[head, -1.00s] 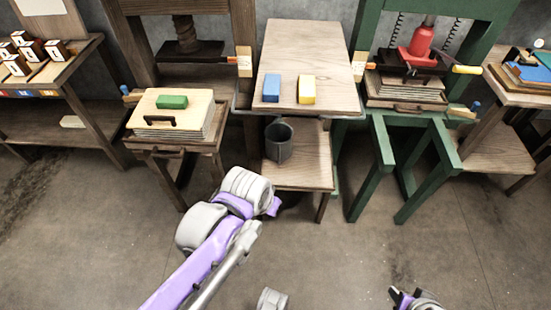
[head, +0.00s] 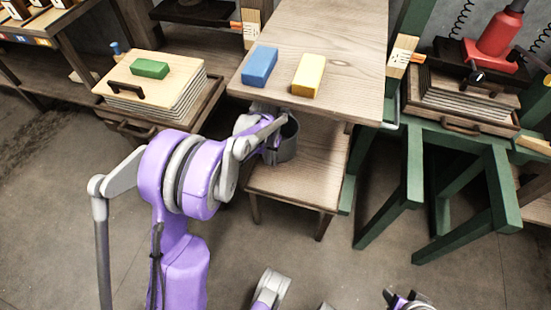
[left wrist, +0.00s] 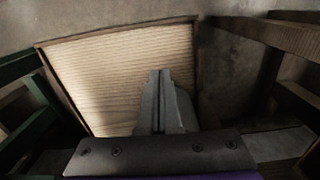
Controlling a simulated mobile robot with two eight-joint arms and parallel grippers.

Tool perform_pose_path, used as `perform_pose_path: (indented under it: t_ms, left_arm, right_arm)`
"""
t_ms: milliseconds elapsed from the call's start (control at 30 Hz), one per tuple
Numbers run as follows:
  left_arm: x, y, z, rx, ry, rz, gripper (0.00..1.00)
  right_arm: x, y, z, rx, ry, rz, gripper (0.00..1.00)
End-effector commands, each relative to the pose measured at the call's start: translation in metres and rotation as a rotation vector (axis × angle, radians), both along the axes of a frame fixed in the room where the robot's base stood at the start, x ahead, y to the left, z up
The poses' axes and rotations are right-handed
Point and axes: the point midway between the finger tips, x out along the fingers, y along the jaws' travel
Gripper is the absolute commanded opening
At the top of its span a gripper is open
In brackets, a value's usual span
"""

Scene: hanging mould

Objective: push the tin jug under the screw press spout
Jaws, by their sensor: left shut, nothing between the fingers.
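The tin jug (head: 289,142), a dark grey open-topped vessel, stands upright on the low wooden shelf (head: 315,170) below the central table. My left gripper (head: 272,143) is at the jug's left side, partly hidden by my wrist; whether it touches cannot be told. My right gripper (head: 407,299) is at the bottom edge, away from everything.
A blue block (head: 259,66) and a yellow block (head: 308,75) lie on the central table (head: 345,60). A green press frame (head: 430,200) with a red jack (head: 500,35) stands right.

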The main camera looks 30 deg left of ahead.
Motion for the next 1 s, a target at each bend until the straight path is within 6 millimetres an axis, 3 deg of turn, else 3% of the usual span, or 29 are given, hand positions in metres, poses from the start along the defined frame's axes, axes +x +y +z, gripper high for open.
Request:
perform_pose_path:
  t_ms: [167,533,733,1000]
  left_arm:
    - [0.000,0.000,-0.022,0.000,0.001,0.000,0.00]
    - [0.000,-0.001,-0.101,0.000,0.001,0.000,0.00]
    - [0.027,0.005,-0.100,0.000,0.000,0.000,0.00]
    - [0.039,0.007,-0.098,0.000,0.000,0.000,0.00]
  right_arm:
    - [0.000,0.000,-0.009,0.000,0.003,0.000,0.52]
    - [0.004,0.000,-0.034,0.000,0.010,0.000,0.52]
    - [0.005,0.000,-0.039,0.000,0.011,0.000,0.52]
    - [0.005,0.000,-0.040,0.000,0.011,0.000,0.52]
